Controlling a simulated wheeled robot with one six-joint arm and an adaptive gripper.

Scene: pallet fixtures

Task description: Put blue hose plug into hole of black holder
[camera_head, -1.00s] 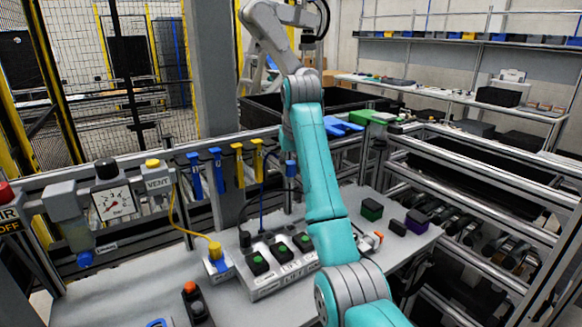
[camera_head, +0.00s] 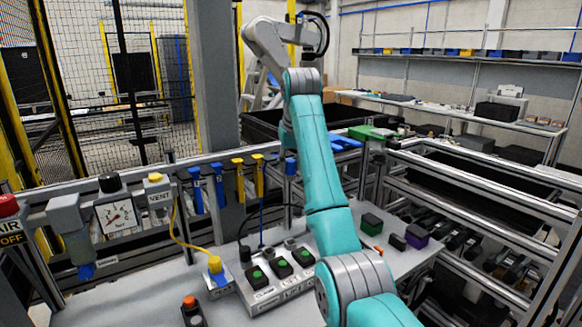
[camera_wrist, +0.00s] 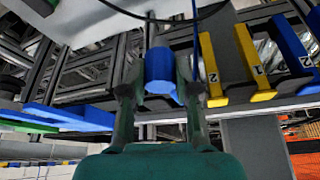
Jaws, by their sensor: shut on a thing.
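The blue plug (camera_wrist: 160,66) sits between the two fingers of my gripper (camera_wrist: 160,98) in the wrist view, and the gripper is shut on it. A grey metal post shows behind the plug. In the head view a blue piece (camera_head: 291,166), seemingly this plug, shows just left of my teal arm by the rail. My arm hides the gripper there. A black upright piece (camera_head: 245,256) beside the switch box may be the black holder, but I cannot tell, and its hole is not visible.
A switch box (camera_head: 275,280) with green buttons and a yellow plug (camera_head: 215,265) on a hose stand on the grey table. Dark blocks (camera_head: 371,224) sit right of my arm.

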